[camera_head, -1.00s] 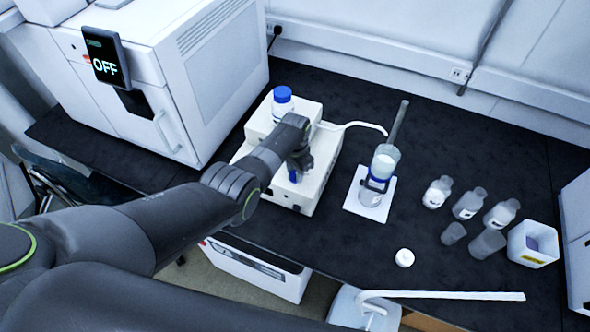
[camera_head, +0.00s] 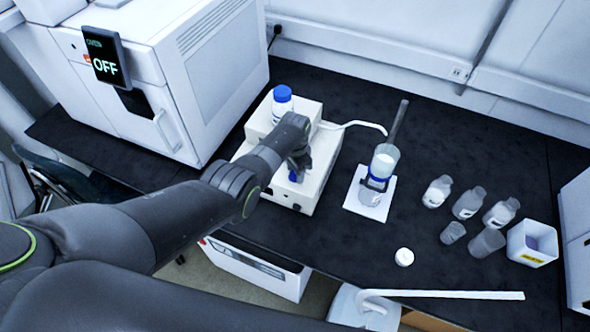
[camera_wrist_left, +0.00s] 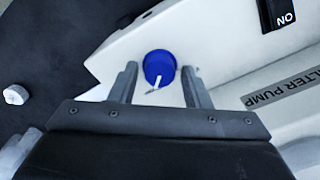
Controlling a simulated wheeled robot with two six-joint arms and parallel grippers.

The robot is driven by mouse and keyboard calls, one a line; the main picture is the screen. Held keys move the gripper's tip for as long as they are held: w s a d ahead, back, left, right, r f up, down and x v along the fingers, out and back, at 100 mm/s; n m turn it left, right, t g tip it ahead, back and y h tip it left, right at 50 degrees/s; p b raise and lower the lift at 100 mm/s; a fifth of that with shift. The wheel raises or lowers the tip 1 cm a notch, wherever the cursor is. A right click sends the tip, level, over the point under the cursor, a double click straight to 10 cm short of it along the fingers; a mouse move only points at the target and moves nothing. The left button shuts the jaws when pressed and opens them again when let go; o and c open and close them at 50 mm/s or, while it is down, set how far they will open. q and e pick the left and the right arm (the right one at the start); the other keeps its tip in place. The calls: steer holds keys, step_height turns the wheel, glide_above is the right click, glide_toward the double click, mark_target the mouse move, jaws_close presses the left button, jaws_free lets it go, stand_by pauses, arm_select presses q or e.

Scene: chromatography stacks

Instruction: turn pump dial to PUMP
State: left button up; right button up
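The pump (camera_head: 325,165) is a white box on the black bench in the head view; its housing (camera_wrist_left: 215,40) fills much of the left wrist view, with a "FILTER PUMP" label and a black switch marked "ON". The blue dial (camera_wrist_left: 159,66) has a white pointer mark that points down and slightly left in the wrist view. My left gripper (camera_wrist_left: 158,85) has its two fingers apart, one on each side of the dial; contact cannot be told. In the head view my left gripper (camera_head: 297,170) hangs over the pump's front and mostly hides the dial. My right gripper is not in view.
A blue-capped bottle (camera_head: 282,103) stands on the pump. A filter flask (camera_head: 378,172) on a white pad is to the right, joined by a hose. Several small bottles and a white box (camera_head: 532,243) stand farther right. An oven (camera_head: 190,75) showing OFF is at left.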

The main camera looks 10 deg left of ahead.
arm_select(q)
steer(key=shift+o, duration=0.6)
steer(key=shift+r+b, duration=0.45)
steer(key=shift+r, duration=0.9)
step_height(320, 180, up, 15)
steer(key=b, duration=0.2)
steer(key=shift+f, duration=0.15)
